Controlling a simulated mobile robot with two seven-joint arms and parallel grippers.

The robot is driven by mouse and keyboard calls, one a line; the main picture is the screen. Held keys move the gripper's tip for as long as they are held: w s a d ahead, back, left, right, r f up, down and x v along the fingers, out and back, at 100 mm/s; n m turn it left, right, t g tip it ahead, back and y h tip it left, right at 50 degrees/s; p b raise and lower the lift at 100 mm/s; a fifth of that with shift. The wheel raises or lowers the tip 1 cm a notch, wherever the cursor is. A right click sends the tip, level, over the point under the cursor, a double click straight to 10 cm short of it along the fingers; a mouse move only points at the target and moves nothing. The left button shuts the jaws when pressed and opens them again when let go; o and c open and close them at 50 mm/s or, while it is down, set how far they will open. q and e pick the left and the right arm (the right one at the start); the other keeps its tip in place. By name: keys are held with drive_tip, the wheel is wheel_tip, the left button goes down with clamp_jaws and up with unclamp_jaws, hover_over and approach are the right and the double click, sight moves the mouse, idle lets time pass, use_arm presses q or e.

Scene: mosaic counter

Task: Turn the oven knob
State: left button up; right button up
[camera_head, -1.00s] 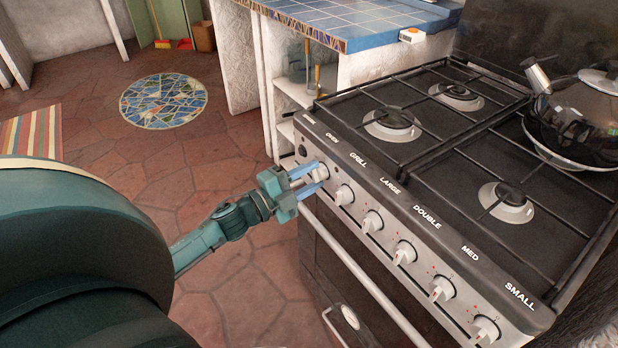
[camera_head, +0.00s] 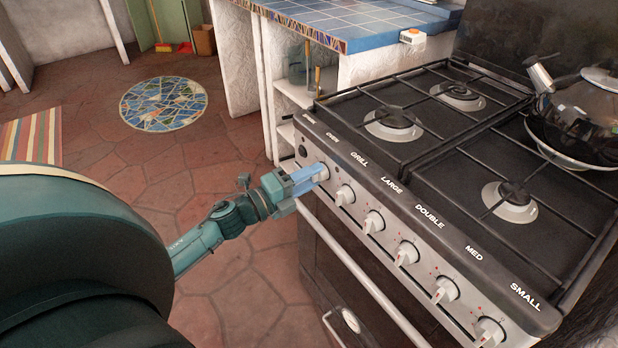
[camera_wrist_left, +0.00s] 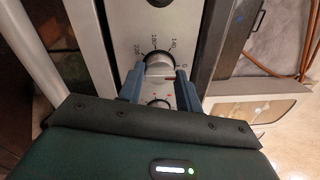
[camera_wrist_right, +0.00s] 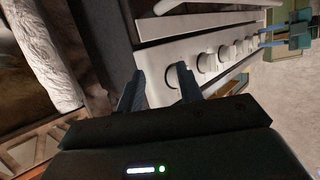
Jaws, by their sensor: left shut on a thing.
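The oven knob (camera_head: 324,169) is the knob below the OVEN label on the stove's front panel, partly covered by my fingers in the head view. My left gripper (camera_head: 318,174) is shut on it, one finger at each side. In the left wrist view, the white oven knob (camera_wrist_left: 159,62) with a numbered dial sits between the fingertips of my left gripper (camera_wrist_left: 155,82). My right gripper (camera_wrist_right: 160,88) is open in the right wrist view. A stove knob (camera_wrist_right: 172,76) appears between and beyond its fingers; contact is not visible. The right gripper is outside the head view.
More knobs (camera_head: 373,222) line the panel toward the lower right, above an oven door handle (camera_head: 365,268). A kettle (camera_head: 588,115) stands at the far right of the hob. The floor at left is open.

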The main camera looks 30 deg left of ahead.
use_arm(q)
drive_tip(key=shift+s+d+f, duration=0.1)
drive_tip(key=shift+f, duration=0.15)
drive_tip(key=o, duration=0.7)
drive_tip(key=shift+o, duration=1.2)
drive_tip(key=shift+r, duration=0.15)
drive_tip(key=r+v, duration=0.1)
drive_tip(key=v, duration=1.2)
drive_tip(key=shift+f, duration=0.45)
